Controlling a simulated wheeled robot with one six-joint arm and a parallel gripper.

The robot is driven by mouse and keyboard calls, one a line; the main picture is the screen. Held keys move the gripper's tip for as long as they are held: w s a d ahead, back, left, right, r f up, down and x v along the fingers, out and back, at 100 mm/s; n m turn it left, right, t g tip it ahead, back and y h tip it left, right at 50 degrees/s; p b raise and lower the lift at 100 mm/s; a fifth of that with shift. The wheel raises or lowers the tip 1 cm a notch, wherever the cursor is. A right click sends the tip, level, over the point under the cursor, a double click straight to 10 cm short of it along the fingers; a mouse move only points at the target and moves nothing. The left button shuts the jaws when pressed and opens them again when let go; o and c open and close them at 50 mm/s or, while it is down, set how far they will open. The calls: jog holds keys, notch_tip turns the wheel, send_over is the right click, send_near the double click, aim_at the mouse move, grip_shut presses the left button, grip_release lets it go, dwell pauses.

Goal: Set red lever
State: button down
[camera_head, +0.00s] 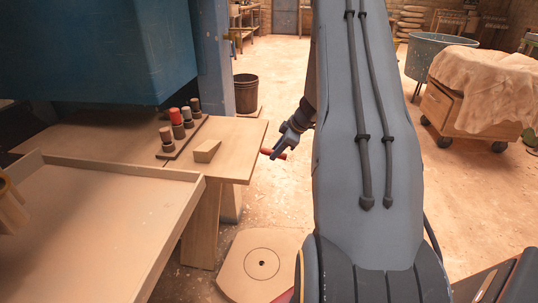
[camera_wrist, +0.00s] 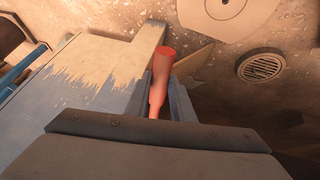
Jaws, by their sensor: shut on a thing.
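The red lever (camera_head: 273,153) juts out at the right edge of the wooden bench. My gripper (camera_head: 281,150) is at the lever, with its fingers around it, shut on it. In the wrist view the red lever (camera_wrist: 160,80) shows between the two fingers of my gripper (camera_wrist: 167,100), its rounded end pointing up the picture. The lever's base is hidden in both views.
The bench (camera_head: 232,140) bears a rack with several knobs, one red-topped (camera_head: 176,117), and a wooden wedge (camera_head: 204,151). A shallow tray (camera_head: 100,200) lies at left, below a blue machine (camera_head: 95,50). A cloth-covered cart (camera_head: 470,100) stands right. Floor beyond the bench is largely open.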

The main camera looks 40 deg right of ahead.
jog(key=shift+s+a+f+b, duration=0.1)
jog(key=shift+a+f+b, duration=0.05)
jog(key=shift+f+b, duration=0.4)
jog(key=c, duration=1.6)
grip_release()
jog(key=shift+f, duration=0.1)
jog(key=shift+o, duration=0.3)
jog(key=shift+r, duration=0.2)
jog(key=shift+r, duration=0.1)
jog(key=v, duration=0.7)
jog(key=shift+s, duration=0.15)
jog(key=shift+r, duration=0.15)
